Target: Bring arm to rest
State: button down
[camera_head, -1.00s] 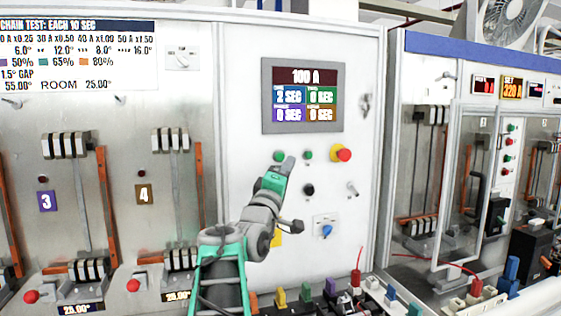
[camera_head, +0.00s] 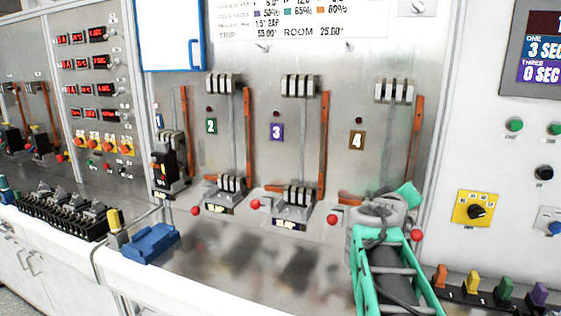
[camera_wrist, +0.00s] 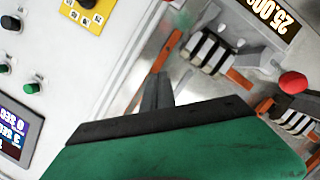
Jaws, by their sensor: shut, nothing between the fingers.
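My arm (camera_head: 388,262) rises from the bottom right of the head view, with its grey joints and a green part bunched in front of the foot of station 4. My fingertips cannot be made out there. In the wrist view my gripper (camera_wrist: 156,90) shows as two dark fingers held together above the green housing, with nothing between them. The fingers appear in front of the grey panel, apart from the yellow switch plate (camera_wrist: 88,12) and the red knob (camera_wrist: 292,83).
The bench panel (camera_head: 300,150) carries stations marked 2, 3 and 4, with red knobs (camera_head: 332,220) along the front. A blue block (camera_head: 150,243) lies on the bench at left. Colored terminals (camera_head: 472,283) stand at the lower right. The bench between is mostly clear.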

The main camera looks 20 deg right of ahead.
jog(key=w+a+f+y, duration=0.3)
jog(key=a+f+y, duration=0.2)
jog(key=a+f, duration=0.6)
jog(key=s+a+f+g+y, duration=0.1)
jog(key=s+a+f+y, duration=0.1)
jog(key=a, duration=0.4)
jog(key=s+a+f+n+y, duration=0.1)
jog(key=a+f+y, duration=0.1)
jog(key=a+f, duration=0.2)
jog(key=s+a+f+g+y, duration=0.1)
jog(key=s+a+f, duration=0.1)
jog(key=a, duration=0.8)
jog(key=shift+s+f+g+y, duration=0.3)
jog(key=shift+s+f+y, duration=0.1)
jog(key=shift+f, duration=0.1)
jog(key=s+a+f+g+y, duration=0.2)
jog(key=s+a+f, duration=0.3)
jog(key=s+a, duration=0.3)
jog(key=shift+s+a+f+n+g, duration=0.2)
jog(key=shift+n+g, duration=0.2)
jog(key=shift+g, duration=0.2)
